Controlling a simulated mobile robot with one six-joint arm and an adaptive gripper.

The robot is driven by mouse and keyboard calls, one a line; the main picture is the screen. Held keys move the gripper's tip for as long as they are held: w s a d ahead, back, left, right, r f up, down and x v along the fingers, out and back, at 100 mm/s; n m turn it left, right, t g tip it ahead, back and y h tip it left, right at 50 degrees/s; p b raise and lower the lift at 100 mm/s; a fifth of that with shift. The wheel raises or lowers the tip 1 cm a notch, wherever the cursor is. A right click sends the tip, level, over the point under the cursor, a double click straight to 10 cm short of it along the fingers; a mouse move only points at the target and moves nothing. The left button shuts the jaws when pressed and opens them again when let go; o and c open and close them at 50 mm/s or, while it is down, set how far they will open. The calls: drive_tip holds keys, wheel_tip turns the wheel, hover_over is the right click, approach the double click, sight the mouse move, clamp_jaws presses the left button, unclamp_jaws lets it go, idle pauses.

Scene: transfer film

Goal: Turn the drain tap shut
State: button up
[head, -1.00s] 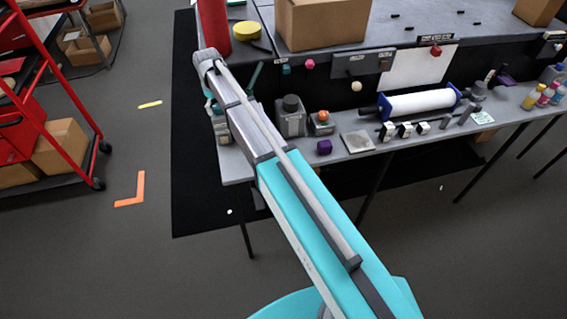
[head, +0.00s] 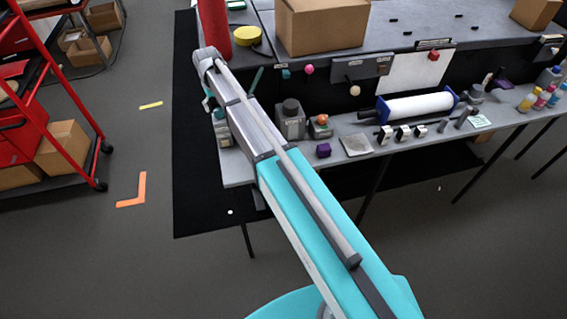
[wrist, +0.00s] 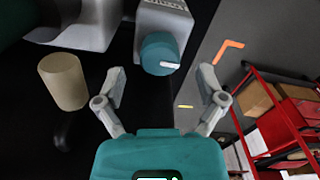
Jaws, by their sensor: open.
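In the wrist view a round teal knob (wrist: 160,50) with a white pointer mark sits on the end of a grey block (wrist: 163,17). I take it to be the drain tap. The white mark points to the right in that view. My gripper (wrist: 161,82) is open and empty, its two fingers spread to either side below the knob. The knob lies ahead of the gap, nearer the left finger, and no contact shows. In the head view my arm covers most of the gripper, and I cannot make out this knob there.
A beige cylinder (wrist: 63,81) stands left of my gripper in the wrist view. A red cylinder (head: 214,28) stands behind my arm's end. A red cart (head: 72,100) is at left.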

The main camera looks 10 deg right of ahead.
sight(218, 110)
drive_tip(key=shift+r+p, duration=5.25)
drive_tip(key=shift+r, duration=0.35)
drive_tip(key=s+d+f+m+b, duration=0.1)
drive_tip(key=s+d+f+b, duration=0.8)
drive_tip(key=s, duration=0.3)
drive_tip(key=s+d+f+m+b, duration=0.1)
drive_tip(key=s+d+f+b, duration=0.8)
drive_tip(key=s+f+b, duration=0.3)
drive_tip(key=shift+s+f+m, duration=0.15)
drive_tip(key=shift+s+m, duration=0.15)
drive_tip(key=shift+s, duration=0.3)
drive_tip(key=s, duration=0.1)
drive_tip(key=s+d, duration=0.1)
drive_tip(key=s, duration=0.1)
drive_tip(key=shift+s+d, duration=0.1)
